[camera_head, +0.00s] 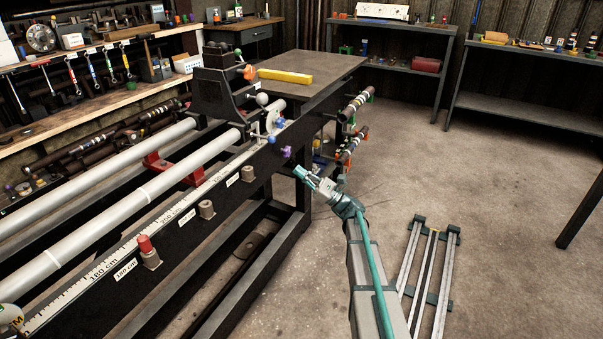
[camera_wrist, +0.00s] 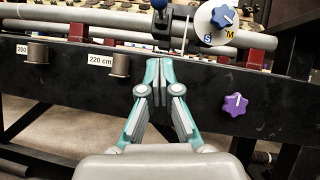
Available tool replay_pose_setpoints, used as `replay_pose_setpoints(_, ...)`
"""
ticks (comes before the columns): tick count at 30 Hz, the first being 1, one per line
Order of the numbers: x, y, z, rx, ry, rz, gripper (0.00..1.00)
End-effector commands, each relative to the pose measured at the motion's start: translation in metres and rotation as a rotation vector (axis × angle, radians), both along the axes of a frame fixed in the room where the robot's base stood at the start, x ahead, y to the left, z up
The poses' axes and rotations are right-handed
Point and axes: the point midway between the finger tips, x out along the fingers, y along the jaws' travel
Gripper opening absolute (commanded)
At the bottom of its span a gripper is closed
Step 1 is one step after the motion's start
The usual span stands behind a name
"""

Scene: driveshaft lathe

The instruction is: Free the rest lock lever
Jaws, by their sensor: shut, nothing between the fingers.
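A lever with a dark blue ball end (camera_wrist: 159,4) stands at the top middle of the wrist view, on a black mount beyond the beam. It seems to be the blue-ended lever (camera_head: 271,139) in the head view, on the lathe's front side. I cannot tell for sure that it is the rest lock lever, nor its locked state. My gripper (camera_wrist: 160,88) is shut and empty, its teal fingertips together before the black beam, below the lever in the picture. In the head view my gripper (camera_head: 303,174) is right of the beam, apart from it.
Right of the lever is a white S/M dial (camera_wrist: 211,32) with a blue star knob (camera_wrist: 223,17). A purple star knob (camera_wrist: 236,104) sticks out of the black beam (camera_wrist: 205,75). Bushings stand along the beam at left. Shafts hang beyond it (camera_head: 354,106). The floor at right is mostly clear.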

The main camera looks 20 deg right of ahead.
Motion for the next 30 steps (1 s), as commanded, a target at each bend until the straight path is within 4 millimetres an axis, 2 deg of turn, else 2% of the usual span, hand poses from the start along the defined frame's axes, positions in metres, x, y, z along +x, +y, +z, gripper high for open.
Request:
replay_pose_setpoints(12, 0.035, 0.054, 0.043, -0.001, -0.003, 0.001, 0.0)
replay_pose_setpoints(15, 0.034, 0.057, 0.058, 0.0, -0.002, -0.001, 0.0)
replay_pose_setpoints(21, 0.034, 0.061, 0.075, 0.0, -0.001, -0.001, 0.0)
replay_pose_setpoints(30, 0.035, 0.061, 0.078, 0.0, 0.001, -0.001, 0.0)
